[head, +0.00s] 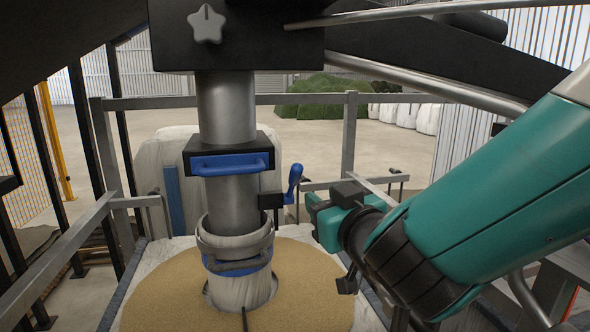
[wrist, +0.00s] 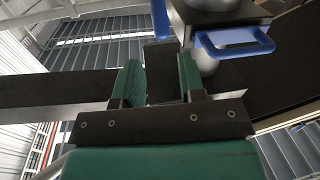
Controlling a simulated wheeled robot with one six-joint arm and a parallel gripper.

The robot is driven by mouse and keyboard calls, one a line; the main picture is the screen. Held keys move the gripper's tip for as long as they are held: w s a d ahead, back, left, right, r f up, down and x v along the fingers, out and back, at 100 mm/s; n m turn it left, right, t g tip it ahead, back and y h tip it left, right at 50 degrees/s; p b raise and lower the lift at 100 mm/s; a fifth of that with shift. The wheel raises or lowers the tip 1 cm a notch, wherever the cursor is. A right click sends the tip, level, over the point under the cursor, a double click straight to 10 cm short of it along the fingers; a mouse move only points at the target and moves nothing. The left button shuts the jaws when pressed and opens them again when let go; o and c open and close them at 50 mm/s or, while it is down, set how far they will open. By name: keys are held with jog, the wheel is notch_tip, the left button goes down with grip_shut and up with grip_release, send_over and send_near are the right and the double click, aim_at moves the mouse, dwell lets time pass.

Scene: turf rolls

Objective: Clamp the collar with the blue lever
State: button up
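The blue lever (head: 293,180) stands upright and slightly tilted, right of the steel pipe, above a small black block (head: 270,200). A grey collar (head: 235,243) rings the pale bag neck at the pipe's lower end, with a blue band below it. My green gripper (head: 314,208) is just right of the lever in the head view. In the wrist view my gripper (wrist: 160,82) has its two fingers apart, with a dark block visible in the gap. A blue strip (wrist: 160,18), probably the lever, shows beyond the fingers. Contact cannot be told.
A blue handle (head: 230,164) on a black housing crosses the pipe above the collar; it also shows in the wrist view (wrist: 236,42). Grey rails (head: 348,135) surround the bag, whose top holds sandy material (head: 160,297). Open floor lies behind.

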aim_at(298, 179)
jog(key=p+x, duration=0.5)
jog(key=x, duration=0.8)
jog(key=shift+w, duration=0.15)
grip_shut()
jog(key=shift+f, duration=0.1)
